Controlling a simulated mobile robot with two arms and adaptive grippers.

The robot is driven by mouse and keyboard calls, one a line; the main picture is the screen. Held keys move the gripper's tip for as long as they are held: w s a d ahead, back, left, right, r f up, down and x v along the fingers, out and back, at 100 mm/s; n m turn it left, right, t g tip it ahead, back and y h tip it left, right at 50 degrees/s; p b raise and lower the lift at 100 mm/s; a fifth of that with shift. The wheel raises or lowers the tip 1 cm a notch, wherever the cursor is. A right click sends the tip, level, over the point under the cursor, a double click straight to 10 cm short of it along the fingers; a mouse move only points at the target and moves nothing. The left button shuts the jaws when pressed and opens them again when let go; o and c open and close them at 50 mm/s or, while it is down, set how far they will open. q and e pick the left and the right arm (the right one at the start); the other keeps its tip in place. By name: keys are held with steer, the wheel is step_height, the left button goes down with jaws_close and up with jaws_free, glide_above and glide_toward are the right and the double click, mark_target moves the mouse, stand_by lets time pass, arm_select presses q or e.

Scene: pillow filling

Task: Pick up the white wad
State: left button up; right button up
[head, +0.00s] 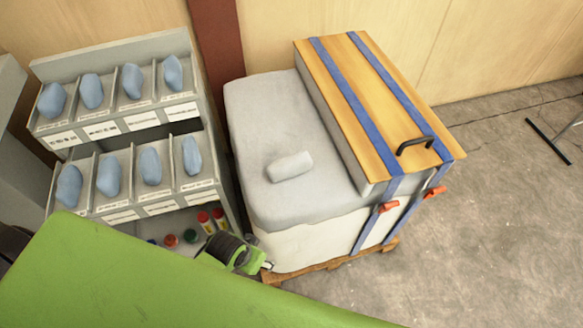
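The white wad (290,166) is a small, soft, off-white roll. It lies on its side on the grey padded top of a large block (262,110), in the middle of the head view. It is fully visible and nothing touches it from above.
A wooden lid (345,80) with blue straps and a black handle covers the block's right side. A grey rack (150,205) with blue oval pieces in compartments stands left. A large green surface (120,285) fills the lower left. Bare floor (490,240) lies right.

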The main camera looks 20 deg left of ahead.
arm_select(q)
steer(key=w+d+r+m+t+h, duration=0.1)
steer(key=w+d+r+m, duration=0.15)
steer(key=r, duration=1.35)
steer(key=w+a+r+m, duration=0.2)
steer(key=w+r, duration=0.1)
steer(key=w, duration=0.7)
steer(key=w+a+r+m, duration=0.1)
steer(key=w+r+m, duration=0.15)
steer(key=w, duration=0.75)
glide_toward(293, 171)
steer(key=shift+w+d+n+h, duration=0.1)
steer(key=shift+w+n+h, duration=0.2)
steer(key=shift+w, duration=0.05)
steer(key=shift+s+a+x, duration=0.1)
steer(key=shift+a+x, duration=0.05)
steer(key=shift+x, duration=1.3)
steer(key=shift+s+a+x, duration=0.15)
steer(key=shift+x, duration=1.3)
steer(key=shift+f, duration=0.15)
steer(key=c, duration=1.3)
